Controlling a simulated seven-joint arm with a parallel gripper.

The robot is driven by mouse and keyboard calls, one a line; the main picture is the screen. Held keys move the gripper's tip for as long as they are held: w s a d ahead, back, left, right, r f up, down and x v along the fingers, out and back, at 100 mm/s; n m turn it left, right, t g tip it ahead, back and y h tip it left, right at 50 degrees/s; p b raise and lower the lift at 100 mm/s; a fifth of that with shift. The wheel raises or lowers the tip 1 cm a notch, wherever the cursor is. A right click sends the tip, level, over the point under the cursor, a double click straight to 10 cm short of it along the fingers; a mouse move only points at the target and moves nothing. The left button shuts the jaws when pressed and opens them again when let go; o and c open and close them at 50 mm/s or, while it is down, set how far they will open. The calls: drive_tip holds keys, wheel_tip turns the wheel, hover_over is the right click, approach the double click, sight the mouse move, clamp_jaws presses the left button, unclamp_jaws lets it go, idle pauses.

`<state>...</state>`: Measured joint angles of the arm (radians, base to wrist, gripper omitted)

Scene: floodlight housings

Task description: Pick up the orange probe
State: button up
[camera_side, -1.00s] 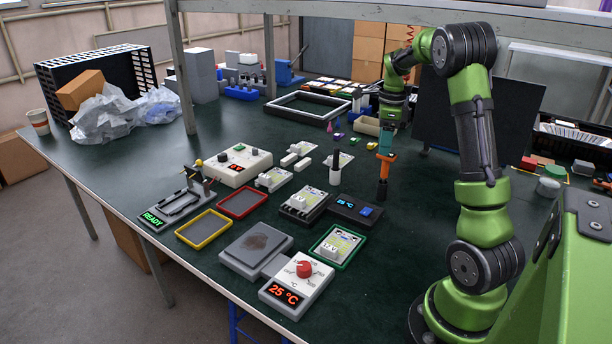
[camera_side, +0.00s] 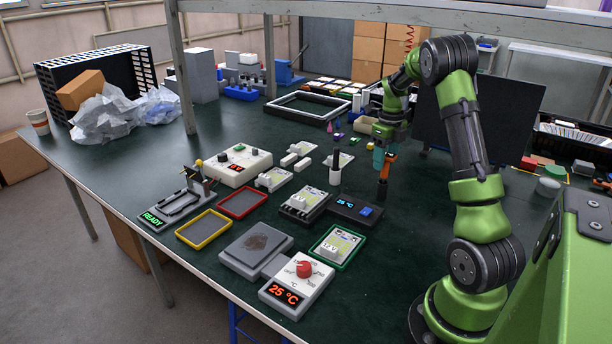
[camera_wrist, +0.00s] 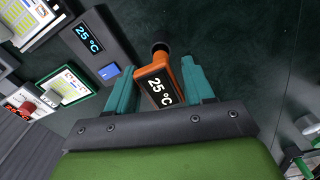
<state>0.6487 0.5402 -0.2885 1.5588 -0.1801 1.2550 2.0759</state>
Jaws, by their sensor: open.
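The orange probe (camera_side: 386,171) stands upright on the dark green bench in the side view. In the wrist view the probe (camera_wrist: 160,82) shows its dark "25 °C" display and a dark round end. My gripper (camera_side: 384,158) is at the probe's upper part in the side view. In the wrist view its two teal fingers (camera_wrist: 160,85) are open, one on each side of the probe. The right finger is close to the orange body; I cannot tell whether it touches.
A black unit with a "25 °C" display and blue button (camera_side: 354,209) lies just left of the probe. Green-framed board (camera_side: 336,247) and a red-knob controller (camera_side: 297,285) lie nearer the front.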

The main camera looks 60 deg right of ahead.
sight(384, 176)
wheel_tip(384, 176, down, 4)
drive_tip(key=shift+s+f, duration=0.15)
drive_tip(key=shift+f, duration=0.1)
drive_tip(key=shift+c, duration=0.3)
drive_tip(key=c, duration=0.7)
drive_tip(key=shift+c, duration=0.2)
drive_tip(key=shift+r, duration=0.15)
wheel_tip(384, 176, up, 10)
drive_tip(key=shift+f, duration=0.1)
